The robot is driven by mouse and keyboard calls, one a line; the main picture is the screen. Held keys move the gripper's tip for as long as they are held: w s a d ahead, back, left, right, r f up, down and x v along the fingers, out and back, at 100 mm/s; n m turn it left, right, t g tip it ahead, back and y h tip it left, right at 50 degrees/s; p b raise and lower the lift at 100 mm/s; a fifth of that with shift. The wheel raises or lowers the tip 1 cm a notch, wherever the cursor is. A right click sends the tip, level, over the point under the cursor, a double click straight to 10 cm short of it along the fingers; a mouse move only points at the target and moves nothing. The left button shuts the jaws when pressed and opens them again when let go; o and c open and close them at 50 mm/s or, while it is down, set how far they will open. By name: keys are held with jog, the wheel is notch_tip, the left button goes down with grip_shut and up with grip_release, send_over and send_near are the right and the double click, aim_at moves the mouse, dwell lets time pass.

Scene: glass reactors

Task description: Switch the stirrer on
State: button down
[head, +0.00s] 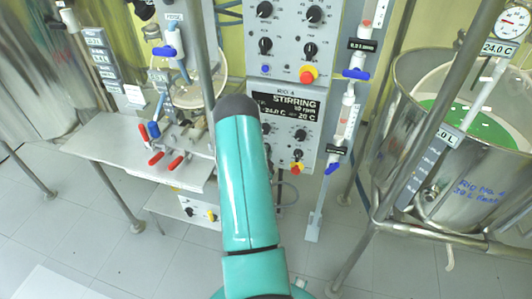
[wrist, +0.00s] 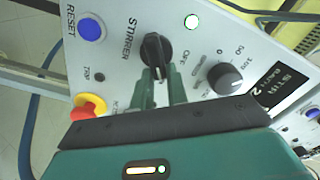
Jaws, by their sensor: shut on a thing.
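The black stirrer switch (wrist: 156,49) is a rotary knob on a light grey panel (wrist: 115,25), beside the label STIRRER. The word OFF shows to its right. My gripper (wrist: 160,84), with two green fingers, reaches up to the knob from below in the wrist view and is shut on its lower part. The fingertips hide part of the knob. A small lamp (wrist: 191,21) above right of the knob shows bright white-green. In the head view my own arm covers the gripper and the spot where it works.
Near the switch are a blue RESET button (wrist: 91,27), a red-and-yellow emergency stop (wrist: 88,107), a speed knob (wrist: 224,78) and a dark display (wrist: 286,86). In the head view a control cabinet display (head: 287,106) reads STIRRING; a steel vessel (head: 465,200) stands right.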

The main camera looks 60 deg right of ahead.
jog(key=shift+m, duration=0.5)
jog(key=shift+s+d, duration=0.1)
jog(key=c, duration=1.4)
grip_release()
jog(key=a, duration=0.4)
jog(key=s+a, duration=0.1)
jog(key=a, duration=0.4)
jog(key=s+a, duration=0.1)
jog(key=a, duration=0.3)
jog(key=shift+a, duration=0.35)
jog(key=shift+a, duration=0.1)
